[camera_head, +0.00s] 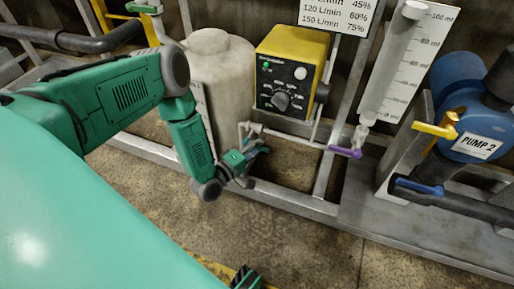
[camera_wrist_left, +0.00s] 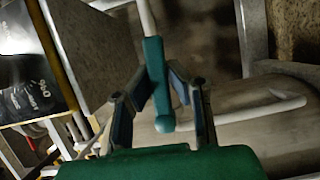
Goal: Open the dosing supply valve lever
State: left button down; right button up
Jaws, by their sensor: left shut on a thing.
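My left gripper (camera_head: 252,164) is in front of the yellow dosing box, low beside the pale tank. In the left wrist view its two fingers (camera_wrist_left: 160,90) are shut on a teal lever handle (camera_wrist_left: 157,65), one on each side. The handle has a rounded end and is joined to a pale rod at the top. In the head view the gripper largely hides this handle. A purple lever (camera_head: 345,152) sits at the right end of the thin white pipe (camera_head: 295,139). A dark part at the bottom edge may be my right gripper (camera_head: 246,278), mostly cut off.
The yellow dosing box (camera_head: 292,65) with a dial stands above the pipe. The pale tank (camera_head: 222,75) is left of it. A graduated cylinder (camera_head: 408,65) and blue Pump 2 (camera_head: 462,122) with a yellow lever (camera_head: 435,130) are at right. The floor (camera_head: 290,240) in front is clear.

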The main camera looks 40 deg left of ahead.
pick_arm(q)
jog(key=shift+s+d+n, duration=0.15)
jog(key=shift+s+n, duration=0.05)
jog(key=shift+n, duration=0.2)
jog(key=c, duration=1.7)
grip_release()
jog(key=shift+c, duration=0.2)
jog(key=shift+o, duration=1.2)
jog(key=shift+r, duration=0.1)
jog(key=s+a, duration=0.2)
jog(key=s, duration=0.9)
jog(key=shift+s, duration=0.4)
